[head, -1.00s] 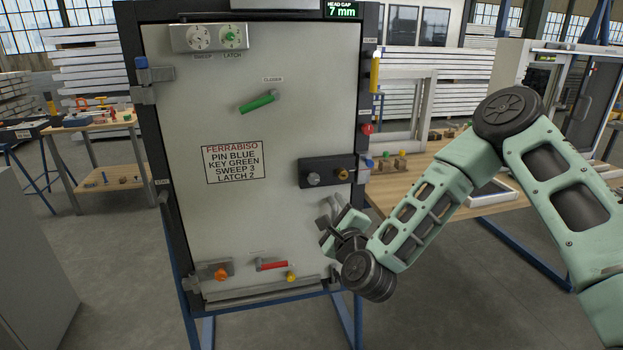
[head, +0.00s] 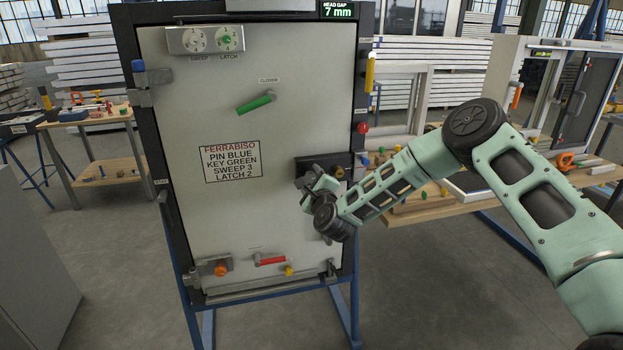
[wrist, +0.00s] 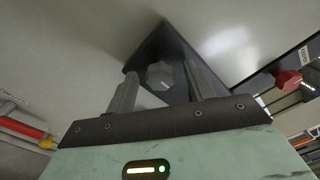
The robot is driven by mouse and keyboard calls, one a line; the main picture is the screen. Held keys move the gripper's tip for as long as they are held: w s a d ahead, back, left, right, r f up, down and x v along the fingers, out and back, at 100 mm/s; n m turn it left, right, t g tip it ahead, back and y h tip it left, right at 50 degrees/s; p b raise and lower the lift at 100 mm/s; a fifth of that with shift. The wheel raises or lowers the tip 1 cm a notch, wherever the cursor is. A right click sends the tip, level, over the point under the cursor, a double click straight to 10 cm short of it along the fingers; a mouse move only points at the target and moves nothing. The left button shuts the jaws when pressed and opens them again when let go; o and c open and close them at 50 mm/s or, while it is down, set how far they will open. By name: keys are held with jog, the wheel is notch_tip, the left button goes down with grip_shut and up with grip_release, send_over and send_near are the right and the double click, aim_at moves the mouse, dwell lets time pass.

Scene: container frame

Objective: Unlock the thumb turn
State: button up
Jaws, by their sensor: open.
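The dark lock plate (head: 318,162) sits on the right side of the pale door panel (head: 215,115). A yellow-brass part (head: 339,172) shows at its right end in the head view. In the wrist view, a grey faceted knob (wrist: 159,76), which looks like the thumb turn, stands on the dark plate (wrist: 178,45). My gripper (head: 314,178) is in front of the plate and hides this knob in the head view. In the wrist view, my gripper (wrist: 161,70) is open, with one finger on each side of the knob. I cannot tell whether either finger touches it.
Two dials (head: 213,40) are at the panel's top and a green lever (head: 256,103) is below. A red lever (head: 270,261) and orange knob (head: 221,269) are near the bottom. A red knob (head: 362,128) is on the right frame, and a wooden bench (head: 455,207) stands to the right.

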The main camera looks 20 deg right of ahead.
jog(key=c, duration=1)
jog(key=shift+f+n+b, duration=0.1)
jog(key=shift+n+b, duration=0.2)
jog(key=n+b, duration=0.2)
jog(key=shift+n, duration=0.4)
jog(key=n+b, duration=0.4)
jog(key=n, duration=0.1)
jog(key=shift+f, duration=0.1)
jog(key=n+b, duration=0.3)
jog(key=n, duration=0.2)
jog(key=shift+n+b, duration=1.45)
jog(key=shift+n, duration=0.85)
